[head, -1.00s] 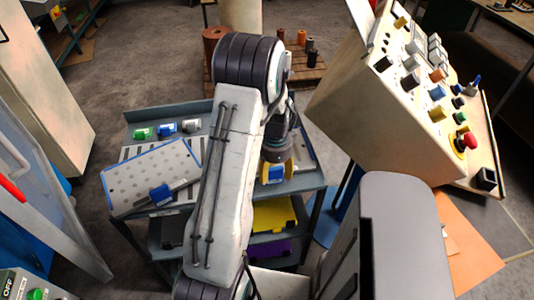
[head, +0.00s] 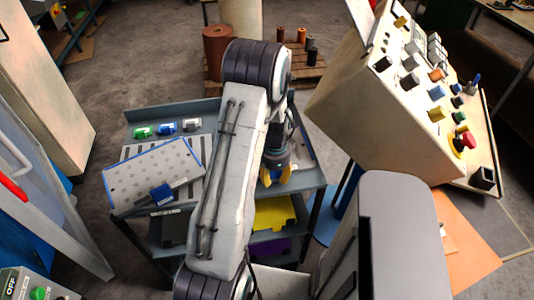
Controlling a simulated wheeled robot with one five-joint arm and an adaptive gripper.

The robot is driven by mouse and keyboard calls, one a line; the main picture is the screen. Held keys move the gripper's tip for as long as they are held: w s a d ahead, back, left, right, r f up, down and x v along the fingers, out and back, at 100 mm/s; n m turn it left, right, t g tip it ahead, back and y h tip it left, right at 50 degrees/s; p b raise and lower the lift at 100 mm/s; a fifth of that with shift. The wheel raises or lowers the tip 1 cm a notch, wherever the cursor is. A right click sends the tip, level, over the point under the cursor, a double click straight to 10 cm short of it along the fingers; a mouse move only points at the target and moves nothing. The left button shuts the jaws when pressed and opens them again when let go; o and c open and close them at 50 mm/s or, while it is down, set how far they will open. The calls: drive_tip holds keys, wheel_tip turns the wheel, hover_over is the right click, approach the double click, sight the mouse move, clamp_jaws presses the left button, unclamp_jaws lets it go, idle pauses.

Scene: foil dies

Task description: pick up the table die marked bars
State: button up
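My gripper (head: 276,177) points down over the right part of the grey cart top, with its yellow fingers low and spread apart. A blue block that showed between the fingers earlier is now mostly hidden by them, so I cannot tell whether they touch it. At the back left of the cart stand a green die (head: 143,132), a blue die (head: 167,129) and a white die (head: 191,125). Their markings are too small to read, so I cannot tell which shows bars.
A perforated plate (head: 135,175) with a blue-ended tool (head: 162,194) lies on the cart's left. A yellow bin (head: 272,213) sits on the lower shelf. A sloped control panel (head: 400,120) stands close on the right. My arm hides the cart's middle.

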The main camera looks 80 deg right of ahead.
clamp_jaws()
drive_tip(key=shift+d+r, duration=0.1)
